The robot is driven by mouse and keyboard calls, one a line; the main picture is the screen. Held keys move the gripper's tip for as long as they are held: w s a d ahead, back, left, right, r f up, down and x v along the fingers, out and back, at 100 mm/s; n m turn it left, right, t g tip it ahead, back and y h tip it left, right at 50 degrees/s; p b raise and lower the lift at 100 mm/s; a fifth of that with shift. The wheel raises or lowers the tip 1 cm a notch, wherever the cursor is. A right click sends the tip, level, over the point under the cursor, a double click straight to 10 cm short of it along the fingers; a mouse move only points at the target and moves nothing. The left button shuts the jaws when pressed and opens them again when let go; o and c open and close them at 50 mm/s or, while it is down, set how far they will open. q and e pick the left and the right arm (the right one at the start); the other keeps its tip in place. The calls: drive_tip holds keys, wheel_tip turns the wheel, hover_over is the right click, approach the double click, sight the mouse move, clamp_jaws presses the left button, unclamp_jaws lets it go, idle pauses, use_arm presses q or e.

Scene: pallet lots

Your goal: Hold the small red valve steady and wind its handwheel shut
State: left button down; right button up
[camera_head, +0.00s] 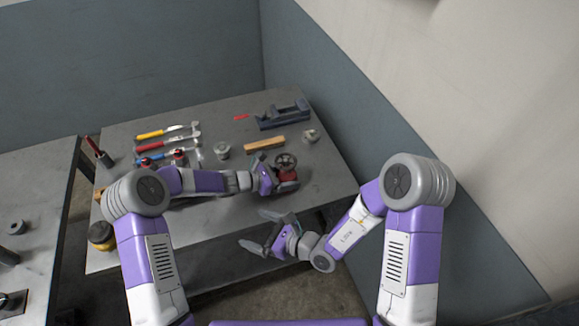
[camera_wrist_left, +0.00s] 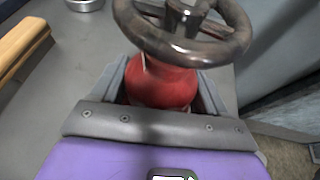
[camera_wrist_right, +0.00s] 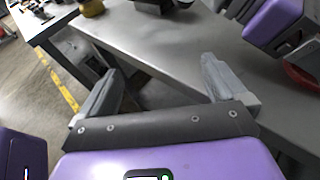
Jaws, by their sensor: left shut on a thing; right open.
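The small red valve (camera_head: 288,175) is near the right front part of the grey workbench, with its dark handwheel (camera_head: 286,160) on top. My left gripper (camera_head: 281,182) is shut on its red body. In the left wrist view the red body (camera_wrist_left: 165,85) sits between the two fingers, and the grey-brown handwheel (camera_wrist_left: 190,45) is above them, clear of the jaws. My right gripper (camera_head: 256,229) is open and empty, in front of the bench edge and nearer than the valve. In the right wrist view a bit of the valve (camera_wrist_right: 302,78) shows at the right edge, partly hidden by my left gripper.
The bench (camera_head: 232,231) also carries a wooden block (camera_head: 264,144), a dark vise-like tool (camera_head: 283,116), metal fittings (camera_head: 222,151), several coloured-handled tools (camera_head: 168,133) and a yellow-black round item (camera_head: 102,236). A wall stands close on the right. A second table (camera_head: 40,190) is at left.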

drive_tip(key=s+f+n+g+h, duration=0.2)
drive_tip(key=s+f+n+g, duration=0.2)
drive_tip(key=s+f+g, duration=0.3)
drive_tip(key=s+d+f+n+g+h, duration=0.3)
drive_tip(key=s+d+f+h, duration=0.3)
drive_tip(key=s+d+f, duration=0.25)
drive_tip(key=s+d+f+n+h, duration=0.2)
drive_tip(key=d+h, duration=0.2)
drive_tip(key=d, duration=0.4)
drive_tip(key=w+d+r+n+t+h, duration=0.25)
drive_tip(key=w+d+h, duration=0.2)
drive_tip(key=d, duration=0.35)
drive_tip(key=w+d+r+n+t+h, duration=0.1)
drive_tip(key=w+d+n+t+h, duration=0.25)
drive_tip(key=w+d, duration=0.35)
drive_tip(key=w+r+n+t, duration=0.3)
drive_tip(key=w+r+t, duration=0.4)
drive_tip(key=w, duration=0.2)
drive_tip(key=n+t+y, duration=0.6)
drive_tip(key=n+y, duration=0.5)
drive_tip(key=y, duration=0.4)
approach(291, 169)
drive_tip(key=shift+h, duration=0.3)
drive_tip(key=x, duration=1.2)
drive_tip(key=shift+s+a+r, duration=0.1)
drive_tip(key=shift+a, duration=0.05)
